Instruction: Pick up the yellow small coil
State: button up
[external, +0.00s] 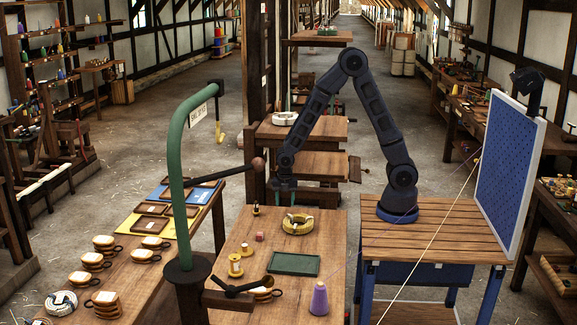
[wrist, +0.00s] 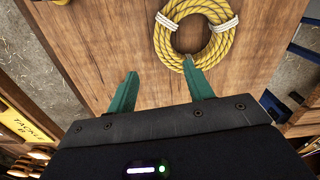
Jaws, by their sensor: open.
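The yellow small coil (external: 297,224) lies flat on the wooden table, near the far end of its top. In the wrist view the coil (wrist: 163,40) is a yellow rope ring with two white bindings, at the top centre. My gripper (wrist: 160,67) is open and empty, with two green fingers spread apart. Its right fingertip overlaps the lower rim of the coil in the picture; contact cannot be told. The left fingertip is over bare wood, left of the coil. In the external view my gripper (external: 282,187) hangs above the table, up and left of the coil.
A green post (external: 178,150) with a ball-tipped arm stands at the front left. Bare wood surrounds the coil.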

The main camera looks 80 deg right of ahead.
aim_at(286, 220)
jog(key=shift+a+f, duration=0.1)
jog(key=shift+f, duration=3.05)
jog(key=f, duration=0.3)
jog(key=shift+s+f, duration=0.2)
jog(key=shift+s, duration=0.15)
jog(key=shift+f, duration=0.95)
grip_shut()
